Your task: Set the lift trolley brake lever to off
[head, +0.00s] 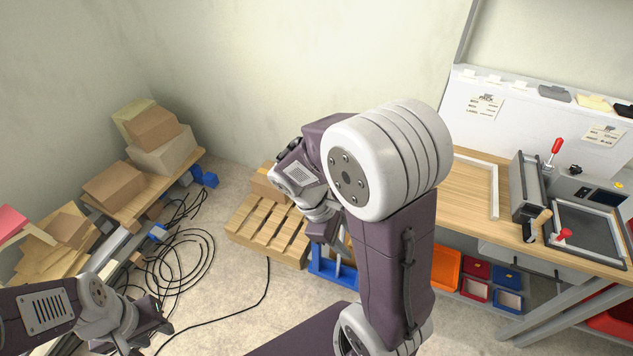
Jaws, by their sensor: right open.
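A blue frame (334,272) stands on the floor beyond my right arm and may be part of the lift trolley; my arm and gripper cover much of it. I cannot make out a brake lever on it. My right gripper (325,232) is open and points down in front of the blue frame; I cannot tell whether it touches anything. My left gripper (132,338) is low at the left, away from the blue frame, partly cut off by the bottom edge; its jaws are unclear.
A slatted wooden pallet (268,228) lies beside the blue frame. Black cable coils (180,255) lie on the floor. Cardboard boxes (160,145) stand at the left. A wooden workbench (465,195) carries a machine with a red-handled lever (556,147); coloured bins (475,290) sit below.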

